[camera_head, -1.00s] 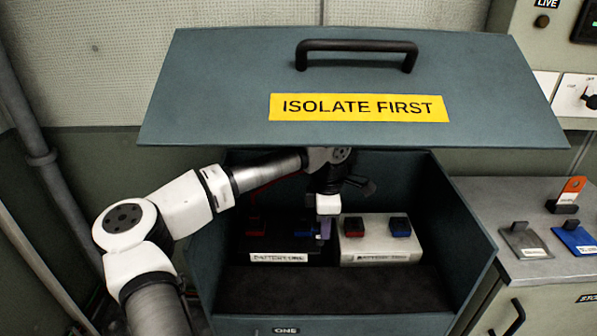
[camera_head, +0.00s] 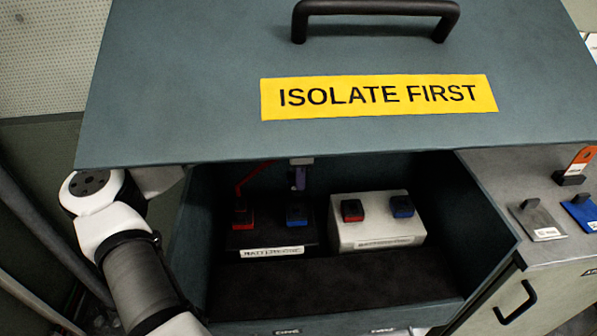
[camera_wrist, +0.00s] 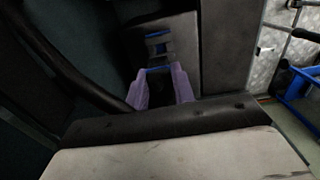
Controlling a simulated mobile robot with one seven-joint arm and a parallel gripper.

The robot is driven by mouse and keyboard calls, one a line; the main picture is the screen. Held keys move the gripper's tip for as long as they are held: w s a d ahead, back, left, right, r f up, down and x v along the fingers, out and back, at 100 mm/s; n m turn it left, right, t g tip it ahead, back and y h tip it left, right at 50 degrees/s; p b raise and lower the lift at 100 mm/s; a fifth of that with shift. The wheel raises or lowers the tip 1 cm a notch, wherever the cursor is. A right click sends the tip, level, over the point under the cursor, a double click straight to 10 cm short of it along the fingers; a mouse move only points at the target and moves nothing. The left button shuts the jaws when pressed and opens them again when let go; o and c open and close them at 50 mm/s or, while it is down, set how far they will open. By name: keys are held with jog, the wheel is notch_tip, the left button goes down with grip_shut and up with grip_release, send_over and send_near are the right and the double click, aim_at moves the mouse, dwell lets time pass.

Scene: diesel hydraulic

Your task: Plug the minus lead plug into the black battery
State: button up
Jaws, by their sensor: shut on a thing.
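The black battery (camera_head: 270,240) sits in the open box, with a red block (camera_head: 243,216) on its left and a blue block (camera_head: 296,216) on its right. My gripper (camera_head: 298,182) with purple fingers hangs above the blue block, apart from it. In the wrist view my gripper (camera_wrist: 160,88) is shut on a dark piece with a blue edge (camera_wrist: 160,72), which looks like the minus lead plug. It is mostly hidden in the head view. Another blue-and-dark block (camera_wrist: 158,42) shows beyond the fingertips.
A white battery (camera_head: 375,232) with red and blue blocks stands close on the right. The raised lid (camera_head: 300,135) overhangs the box and hides most of my arm. A red lead (camera_head: 252,178) rises from the red block. The box floor (camera_head: 330,290) in front is clear.

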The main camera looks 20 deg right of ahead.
aim_at(299, 194)
jog(key=shift+f, duration=0.15)
jog(key=shift+f+b, duration=2.15)
jog(key=shift+f, duration=0.3)
jog(key=shift+f+b, duration=1.5)
dwell(0.3)
jog(key=o, duration=1)
jog(key=shift+o, duration=0.2)
jog(key=shift+r, duration=0.15)
